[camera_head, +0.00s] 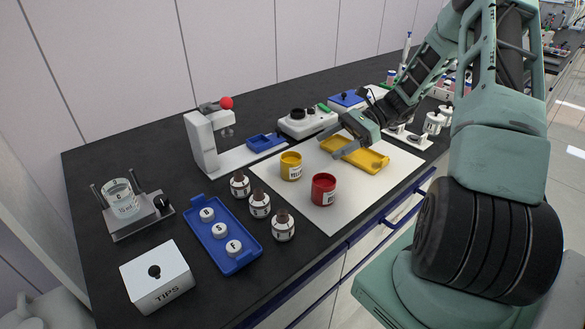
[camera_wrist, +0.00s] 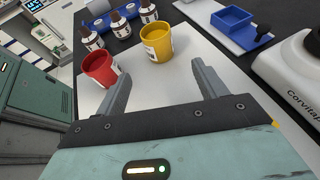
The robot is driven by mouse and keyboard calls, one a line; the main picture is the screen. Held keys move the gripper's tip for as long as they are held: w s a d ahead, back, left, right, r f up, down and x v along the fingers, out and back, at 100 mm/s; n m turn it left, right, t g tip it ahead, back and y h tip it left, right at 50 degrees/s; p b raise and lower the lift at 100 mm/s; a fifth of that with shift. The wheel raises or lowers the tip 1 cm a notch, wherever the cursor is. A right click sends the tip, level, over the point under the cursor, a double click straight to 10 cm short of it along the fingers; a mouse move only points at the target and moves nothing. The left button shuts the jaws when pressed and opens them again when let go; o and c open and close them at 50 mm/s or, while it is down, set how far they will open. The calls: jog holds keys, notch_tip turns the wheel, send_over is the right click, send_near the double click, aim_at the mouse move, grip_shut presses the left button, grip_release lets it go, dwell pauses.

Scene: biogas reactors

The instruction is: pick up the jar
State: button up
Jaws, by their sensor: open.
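Two jars stand upright on a white sheet: a yellow jar (camera_head: 291,167) and a red jar (camera_head: 323,190), both with white labels. My gripper (camera_head: 328,143) is open and empty, right of and behind the yellow jar in the head view, and apart from both. In the wrist view, the yellow jar (camera_wrist: 157,42) stands ahead, between the lines of my open fingers (camera_wrist: 160,73). The red jar (camera_wrist: 100,69) is to the left, just outside the left finger. The yellow jar looks open-topped with yellow contents.
A yellow tray (camera_head: 372,163) lies under and beside my gripper. A white device (camera_head: 307,123) stands behind. The white sheet (camera_head: 290,205) is clear around the jars.

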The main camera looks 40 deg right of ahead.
aim_at(293, 167)
jog(key=x, duration=0.6)
jog(key=p+x, duration=0.1)
jog(key=x, duration=0.5)
jog(key=shift+a+f, duration=0.2)
jog(key=shift+f, duration=0.15)
jog(key=c, duration=1.2)
jog(key=shift+o, duration=0.2)
jog(key=shift+r, duration=0.15)
